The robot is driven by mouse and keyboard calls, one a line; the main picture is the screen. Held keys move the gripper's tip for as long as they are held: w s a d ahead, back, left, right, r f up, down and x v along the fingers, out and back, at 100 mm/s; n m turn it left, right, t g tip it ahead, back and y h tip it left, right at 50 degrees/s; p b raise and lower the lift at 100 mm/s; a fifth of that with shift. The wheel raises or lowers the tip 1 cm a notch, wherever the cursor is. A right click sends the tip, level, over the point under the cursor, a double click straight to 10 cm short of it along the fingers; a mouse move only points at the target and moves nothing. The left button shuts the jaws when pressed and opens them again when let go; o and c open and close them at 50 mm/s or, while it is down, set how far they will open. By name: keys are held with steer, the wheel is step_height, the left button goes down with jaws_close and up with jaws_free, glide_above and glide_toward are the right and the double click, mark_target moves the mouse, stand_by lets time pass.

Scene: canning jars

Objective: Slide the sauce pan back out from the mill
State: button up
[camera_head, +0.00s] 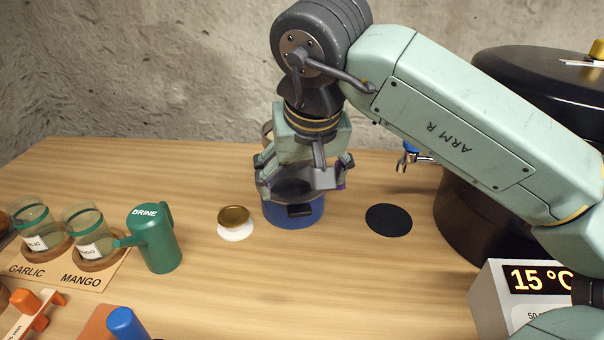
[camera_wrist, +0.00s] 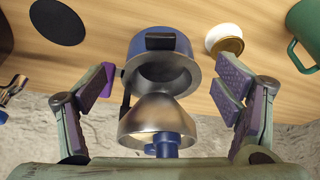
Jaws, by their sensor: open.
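The sauce pan (camera_head: 290,218) is blue with a dark block-shaped handle and stands on the wooden table beneath my gripper (camera_head: 300,183). In the wrist view the sauce pan (camera_wrist: 178,72) shows its open grey inside, with the handle on the side away from the mill. What seems to be the mill (camera_wrist: 157,118) is a metal cone with a blue end, right beside the pan's mouth; whether they touch is unclear. In the head view my gripper and arm hide most of the mill. My gripper (camera_wrist: 168,88) is open, its fingers spread either side of the pan, apparently not touching it.
A black disc (camera_head: 389,219) lies to the right, before a large dark pot (camera_head: 455,215). The green BRINE can (camera_head: 155,240) and labelled jars (camera_head: 88,235) stand left. The table's front middle is clear.

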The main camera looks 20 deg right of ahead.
mark_target(299, 206)
steer(key=x, duration=1.1)
steer(key=shift+a+p, duration=0.1)
steer(key=shift+p, duration=0.3)
steer(key=shift+r, duration=0.2)
steer(key=c, duration=1.7)
steer(key=shift+c, duration=0.2)
